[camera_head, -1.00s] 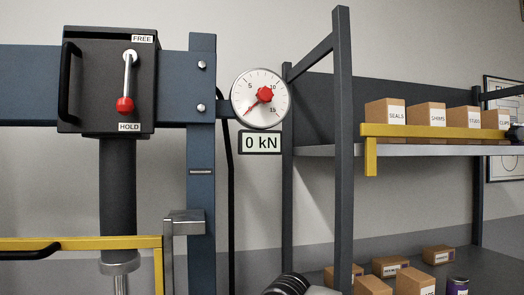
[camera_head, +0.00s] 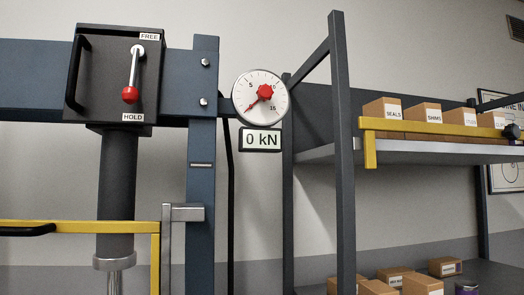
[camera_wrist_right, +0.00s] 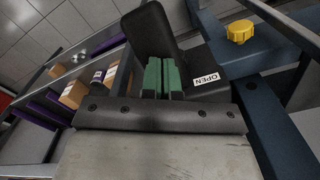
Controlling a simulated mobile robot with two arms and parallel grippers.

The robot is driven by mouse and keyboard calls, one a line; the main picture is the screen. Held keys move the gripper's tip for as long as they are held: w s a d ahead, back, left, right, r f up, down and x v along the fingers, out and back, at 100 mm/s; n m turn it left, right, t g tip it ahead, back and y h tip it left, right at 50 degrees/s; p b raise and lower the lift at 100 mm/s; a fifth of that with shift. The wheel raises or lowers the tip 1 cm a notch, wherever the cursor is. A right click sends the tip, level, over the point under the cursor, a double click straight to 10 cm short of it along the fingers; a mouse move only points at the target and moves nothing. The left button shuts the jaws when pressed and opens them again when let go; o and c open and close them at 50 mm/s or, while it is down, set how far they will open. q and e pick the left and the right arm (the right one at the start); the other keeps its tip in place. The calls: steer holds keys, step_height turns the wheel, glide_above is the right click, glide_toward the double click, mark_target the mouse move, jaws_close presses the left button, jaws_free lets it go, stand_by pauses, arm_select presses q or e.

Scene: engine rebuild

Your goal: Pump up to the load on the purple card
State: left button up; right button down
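In the head view the press gauge (camera_head: 259,97) has a red hub and needle, with the needle at the low end of the scale. The readout (camera_head: 261,140) below it says 0 kN. A red-knobbed lever (camera_head: 131,94) on the dark press box (camera_head: 93,98) points down toward HOLD. A dark press cylinder (camera_head: 116,192) hangs below. In the right wrist view my right gripper (camera_wrist_right: 162,75) has its green fingers nearly together, with no object visible between them. They are in front of a dark part labelled OPEN (camera_wrist_right: 206,79); contact is unclear. My left gripper and the purple card are out of view.
A dark shelf frame (camera_head: 341,150) stands right of the press, with labelled boxes (camera_head: 381,109) and a yellow bar (camera_head: 369,149). More boxes (camera_head: 422,286) sit low. A yellow rail (camera_head: 70,227) crosses the lower left. A yellow knob (camera_wrist_right: 240,31) is beside the right gripper.

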step_height(320, 180, up, 17)
steer(key=p, duration=1)
steer(key=shift+f, duration=0.15)
steer(key=shift+f, duration=0.15)
steer(key=shift+f+b, duration=0.9)
steer(key=shift+f, duration=0.35)
step_height(320, 180, down, 14)
steer(key=b, duration=1)
steer(key=shift+f, duration=0.1)
step_height(320, 180, up, 17)
steer(key=p, duration=1)
steer(key=shift+p, duration=0.3)
steer(key=shift+f, duration=0.1)
